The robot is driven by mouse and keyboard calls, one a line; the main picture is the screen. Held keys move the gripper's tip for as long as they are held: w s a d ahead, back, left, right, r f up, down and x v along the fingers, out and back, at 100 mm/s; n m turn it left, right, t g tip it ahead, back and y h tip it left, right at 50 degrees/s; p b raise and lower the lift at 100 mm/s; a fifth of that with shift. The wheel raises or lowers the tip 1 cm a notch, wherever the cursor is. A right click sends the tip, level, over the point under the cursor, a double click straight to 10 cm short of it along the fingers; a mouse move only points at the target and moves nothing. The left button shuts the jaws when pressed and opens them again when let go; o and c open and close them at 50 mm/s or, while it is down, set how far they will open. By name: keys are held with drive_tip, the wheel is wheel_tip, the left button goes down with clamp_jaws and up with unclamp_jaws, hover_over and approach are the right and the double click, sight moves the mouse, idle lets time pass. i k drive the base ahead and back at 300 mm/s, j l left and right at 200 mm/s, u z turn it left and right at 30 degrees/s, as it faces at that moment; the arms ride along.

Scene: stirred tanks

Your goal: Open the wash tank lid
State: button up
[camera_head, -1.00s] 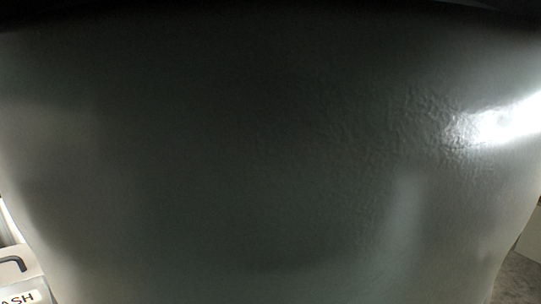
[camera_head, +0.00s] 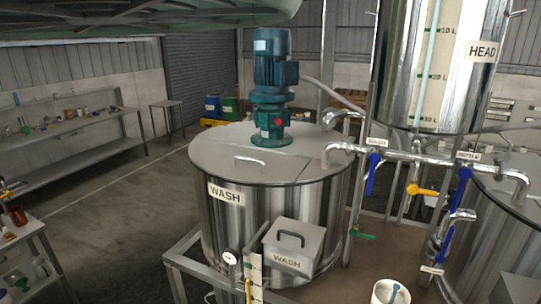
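The wash tank (camera_head: 245,225) is a shiny steel cylinder with a WASH label, standing in a metal frame at the middle of the head view. Its flat grey lid (camera_head: 225,148) lies level on the rim and looks shut. A bent handle (camera_head: 263,161) stands on the front part of the lid. A teal motor (camera_head: 270,85) stands upright on the lid behind the handle. My gripper is not in view; a large grey-green surface, probably part of my arm, fills the top left edge.
A grey handled box marked WASH (camera_head: 294,248) sits at the tank's front. Pipes with blue (camera_head: 372,172) and yellow valve handles (camera_head: 422,190) run at right, under the HEAD tank (camera_head: 400,70). A white cup (camera_head: 390,297) is at front. Floor at left (camera_head: 120,200) is clear.

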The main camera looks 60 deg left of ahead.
sight(222, 159)
drive_tip(key=j+u, duration=0.55)
drive_tip(key=u, duration=0.2)
drive_tip(key=i+j+u, duration=0.1)
drive_tip(key=j+u, duration=0.25)
drive_tip(key=l, duration=0.1)
